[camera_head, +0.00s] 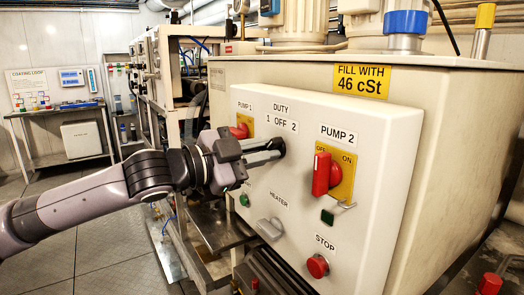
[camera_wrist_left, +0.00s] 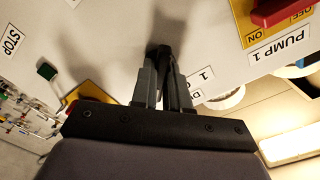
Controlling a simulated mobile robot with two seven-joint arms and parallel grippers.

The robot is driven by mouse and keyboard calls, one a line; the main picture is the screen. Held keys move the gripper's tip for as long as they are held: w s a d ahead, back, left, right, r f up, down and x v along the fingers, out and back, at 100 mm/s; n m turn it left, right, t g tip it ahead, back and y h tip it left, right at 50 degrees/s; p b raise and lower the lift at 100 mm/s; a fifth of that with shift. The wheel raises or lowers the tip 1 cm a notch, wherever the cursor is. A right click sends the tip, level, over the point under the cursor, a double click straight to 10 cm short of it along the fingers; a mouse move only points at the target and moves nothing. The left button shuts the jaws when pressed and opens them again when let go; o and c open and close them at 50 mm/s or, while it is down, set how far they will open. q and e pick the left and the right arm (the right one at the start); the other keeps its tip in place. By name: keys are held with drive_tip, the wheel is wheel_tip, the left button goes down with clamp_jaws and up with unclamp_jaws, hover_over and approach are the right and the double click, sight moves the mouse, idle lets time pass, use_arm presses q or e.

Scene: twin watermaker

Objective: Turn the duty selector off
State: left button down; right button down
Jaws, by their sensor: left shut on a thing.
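The duty selector (camera_head: 279,146) is a small dark knob on the white control panel (camera_head: 375,215), under the label DUTY 1 OFF 2. My left gripper (camera_head: 270,151) reaches it from the left, with its fingers shut on the knob. In the left wrist view the fingers (camera_wrist_left: 163,75) close around the dark knob (camera_wrist_left: 163,51), which they mostly hide. I cannot tell which mark the selector points to. My right gripper is not in view.
The red PUMP 1 switch (camera_head: 240,131) sits close behind my left gripper. The red PUMP 2 switch (camera_head: 322,174) is to its right. The grey heater knob (camera_head: 270,228) and red stop button (camera_head: 317,266) are below. Open floor (camera_head: 110,245) lies to the left.

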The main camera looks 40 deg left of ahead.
use_arm(q)
drive_tip(key=n, duration=0.4)
drive_tip(key=shift+r+n+p, duration=0.1)
drive_tip(key=shift+n+p, duration=0.2)
drive_tip(key=shift+p, duration=0.1)
drive_tip(key=shift+n+p, duration=0.4)
drive_tip(key=shift+n, duration=0.7)
drive_tip(key=shift+n+p, duration=0.35)
drive_tip(key=shift+n, duration=0.75)
drive_tip(key=c, duration=1.1)
unclamp_jaws()
drive_tip(key=shift+w, duration=0.1)
drive_tip(key=shift+a, duration=0.1)
